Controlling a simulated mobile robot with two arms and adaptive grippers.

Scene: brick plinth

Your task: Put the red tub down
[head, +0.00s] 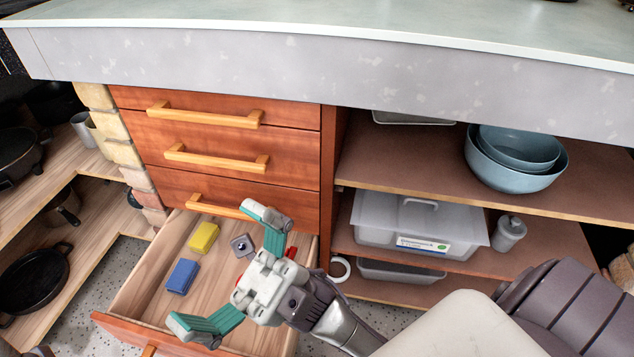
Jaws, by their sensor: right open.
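My right gripper (216,268) is above the open bottom drawer (133,290). Its two green fingers are spread wide, with nothing between them. Small red patches (291,253) show in the drawer behind the gripper. They may be the red tub, but the gripper hides most of that spot and I cannot tell its shape. My left gripper is not in view.
The drawer also holds a yellow block (203,237), a blue block (182,277) and a small grey-blue item (242,245). Shelves on the right hold blue bowls (515,158), a lidded clear box (420,222) and a grey bottle (509,234). Pans stand at far left.

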